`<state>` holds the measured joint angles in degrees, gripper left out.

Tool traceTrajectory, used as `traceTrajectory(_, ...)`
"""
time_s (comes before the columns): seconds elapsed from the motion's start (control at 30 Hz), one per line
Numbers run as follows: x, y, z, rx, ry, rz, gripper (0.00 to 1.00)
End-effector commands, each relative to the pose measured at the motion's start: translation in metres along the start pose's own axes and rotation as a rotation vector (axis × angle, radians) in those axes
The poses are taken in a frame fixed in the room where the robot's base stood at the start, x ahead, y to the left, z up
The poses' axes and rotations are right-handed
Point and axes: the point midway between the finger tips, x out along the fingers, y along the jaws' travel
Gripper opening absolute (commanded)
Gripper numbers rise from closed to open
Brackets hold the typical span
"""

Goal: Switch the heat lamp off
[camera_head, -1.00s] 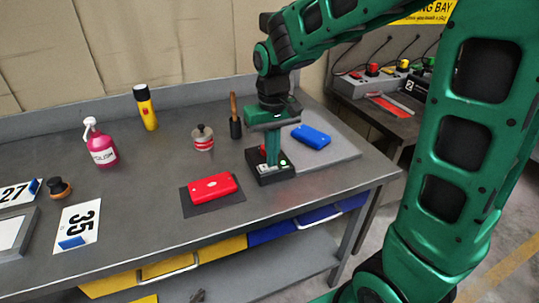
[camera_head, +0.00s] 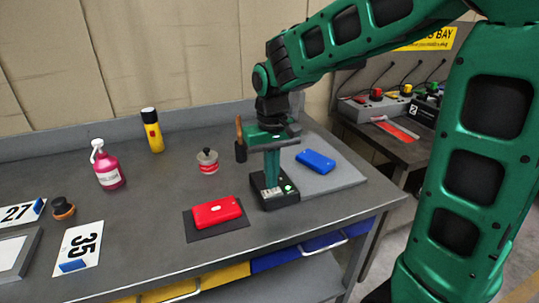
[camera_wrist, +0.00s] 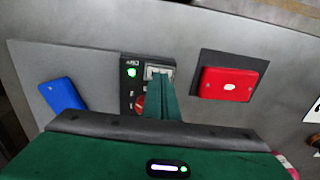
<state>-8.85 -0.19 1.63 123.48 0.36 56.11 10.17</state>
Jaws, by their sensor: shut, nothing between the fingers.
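A small black control box (camera_head: 283,201) stands on the workbench, with a lit green light (camera_head: 289,188) on its top. In the wrist view the box (camera_wrist: 127,92) shows the green light, a red knob (camera_wrist: 139,104) and a pale switch plate (camera_wrist: 154,70). My gripper (camera_head: 271,187) points down over the box, its fingers shut and empty. In the wrist view the fingertips (camera_wrist: 158,79) are at the switch plate and partly cover it and the knob. I cannot tell whether they touch it. No lamp head is identifiable.
A red case (camera_head: 217,212) on a dark mat lies left of the box, and a blue case (camera_head: 315,161) on a grey mat lies right.

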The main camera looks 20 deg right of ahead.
Motion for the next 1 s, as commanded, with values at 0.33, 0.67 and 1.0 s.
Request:
traceTrajectory(0.33, -0.071, 0.0, -0.002, 0.0, 0.004, -0.001, 0.0)
traceTrajectory(0.67, -0.119, -0.001, -0.001, -0.001, 0.001, -0.001, 0.0)
traceTrajectory(1.0, -0.128, 0.0, -0.001, 0.0, 0.0, 0.0, 0.0)
